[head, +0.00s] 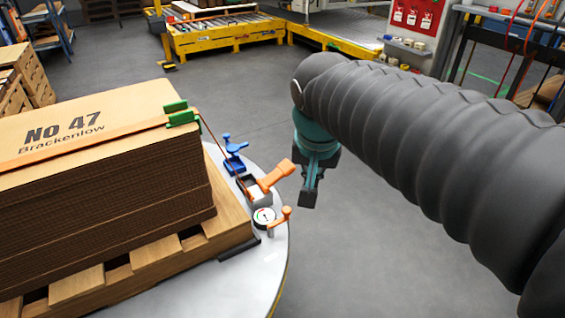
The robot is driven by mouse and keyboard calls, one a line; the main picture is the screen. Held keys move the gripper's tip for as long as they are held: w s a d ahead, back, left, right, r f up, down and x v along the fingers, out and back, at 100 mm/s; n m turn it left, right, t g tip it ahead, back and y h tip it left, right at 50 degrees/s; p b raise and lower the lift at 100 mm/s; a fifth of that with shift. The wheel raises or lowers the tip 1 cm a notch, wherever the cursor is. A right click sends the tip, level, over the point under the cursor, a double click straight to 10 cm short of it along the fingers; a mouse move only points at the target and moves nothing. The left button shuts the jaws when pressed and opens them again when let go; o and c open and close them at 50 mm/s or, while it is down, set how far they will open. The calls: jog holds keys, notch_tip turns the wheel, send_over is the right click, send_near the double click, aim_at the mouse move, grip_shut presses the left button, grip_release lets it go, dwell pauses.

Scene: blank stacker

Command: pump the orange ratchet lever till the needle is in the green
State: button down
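The orange ratchet lever (276,175) sticks up and to the right from its ratchet block at the edge of the round grey table. An orange strap (92,142) runs over the cardboard stack and down to the ratchet. The round white gauge (264,217) sits just below the ratchet. Its needle and green zone are too small to read. My gripper (308,200) hangs to the right of the lever, apart from it and pointing down. Its dark fingers are seen edge-on, so I cannot tell whether they are open. Nothing shows held in it.
The cardboard stack (95,205) marked NO 47 Brackenlow stands on a wooden pallet (155,258) on the round table (262,275). A blue clamp-like part (234,152) and a small orange handle (280,218) flank the ratchet. Open floor lies to the right and behind.

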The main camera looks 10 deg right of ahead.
jog(key=w+a+m+g+h+b, duration=0.15)
jog(key=w+m, duration=0.25)
jog(key=w, duration=0.5)
jog(key=m+h+b, duration=0.2)
jog(key=m, duration=0.4)
send_near(287, 165)
jog(key=w+v, duration=0.1)
jog(key=v, duration=0.2)
jog(key=shift+g, duration=0.45)
jog(key=b+x, duration=0.1)
jog(key=x, duration=0.9)
jog(key=shift+d+y, duration=0.15)
jog(key=shift+y, duration=0.1)
